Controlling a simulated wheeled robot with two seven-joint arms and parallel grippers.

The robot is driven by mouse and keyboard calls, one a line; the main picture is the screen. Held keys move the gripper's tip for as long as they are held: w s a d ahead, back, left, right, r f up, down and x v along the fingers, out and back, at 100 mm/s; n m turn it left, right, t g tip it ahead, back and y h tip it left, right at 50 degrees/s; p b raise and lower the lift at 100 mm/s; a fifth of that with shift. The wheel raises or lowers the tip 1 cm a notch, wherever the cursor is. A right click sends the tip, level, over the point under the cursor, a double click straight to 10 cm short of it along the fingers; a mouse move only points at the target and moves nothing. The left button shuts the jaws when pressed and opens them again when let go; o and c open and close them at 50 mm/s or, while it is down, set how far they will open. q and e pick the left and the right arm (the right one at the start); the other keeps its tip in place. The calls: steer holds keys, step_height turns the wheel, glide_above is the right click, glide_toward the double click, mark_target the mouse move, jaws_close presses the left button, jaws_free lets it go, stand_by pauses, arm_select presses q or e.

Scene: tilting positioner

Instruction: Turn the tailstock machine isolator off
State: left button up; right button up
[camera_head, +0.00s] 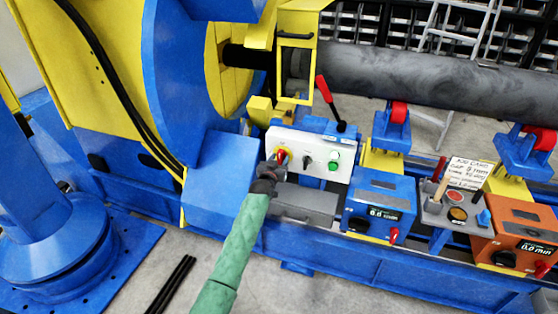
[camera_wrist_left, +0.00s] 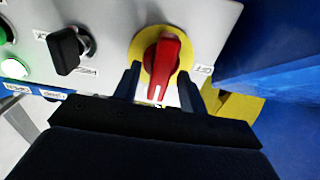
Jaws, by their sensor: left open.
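The isolator is a red rotary handle on a yellow disc (camera_head: 281,155), at the left end of a white control panel (camera_head: 324,148). In the left wrist view the red handle (camera_wrist_left: 162,66) is large, with its white mark pointing down toward my gripper, slightly tilted. My left gripper (camera_head: 272,168) is at the panel just below the handle. Its two dark fingers (camera_wrist_left: 159,74) are open, one on each side of the handle, with small gaps visible. Whether they touch it is unclear. My right gripper is not in view.
A black selector knob (camera_wrist_left: 66,49) and a green button (camera_head: 333,158) sit beside the isolator on the panel. A red-tipped lever (camera_head: 325,90) rises behind it. A grey box (camera_head: 305,203) is below; a blue unit (camera_head: 378,205) stands right.

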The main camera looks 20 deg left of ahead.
arm_select(q)
steer(key=shift+c, duration=0.4)
jaws_close()
